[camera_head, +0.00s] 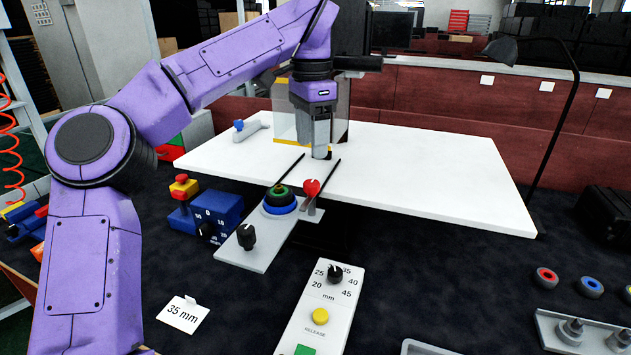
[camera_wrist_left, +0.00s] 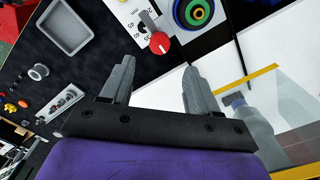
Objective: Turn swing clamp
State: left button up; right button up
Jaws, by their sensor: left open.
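The swing clamp (camera_head: 311,188) has a red knob and a grey arm. It stands at the right of the stacked coloured rings (camera_head: 280,199) on a grey plate. In the left wrist view the red-knobbed clamp (camera_wrist_left: 160,43) lies just beyond the fingertips, and the rings (camera_wrist_left: 196,12) are at its upper right. My left gripper (camera_head: 321,153) points down over the white table, behind the clamp and apart from it. Its two fingers (camera_wrist_left: 157,66) are spread with nothing between them. My right gripper is in neither view.
The white table (camera_head: 440,180) is mostly clear. A grey-and-blue lever piece (camera_head: 250,130) lies on it at left. A clear panel box (camera_head: 342,115) stands behind my gripper. A dial panel (camera_head: 322,300), a blue box (camera_head: 215,212) and a 35 mm card (camera_head: 182,314) are in front.

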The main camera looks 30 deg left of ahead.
aim_at(312, 182)
pick_arm(q)
notch_tip(312, 182, down, 8)
jog(key=shift+f+b, duration=0.25)
jog(key=shift+b, duration=0.05)
jog(key=shift+s, duration=0.1)
jog(key=c, duration=1)
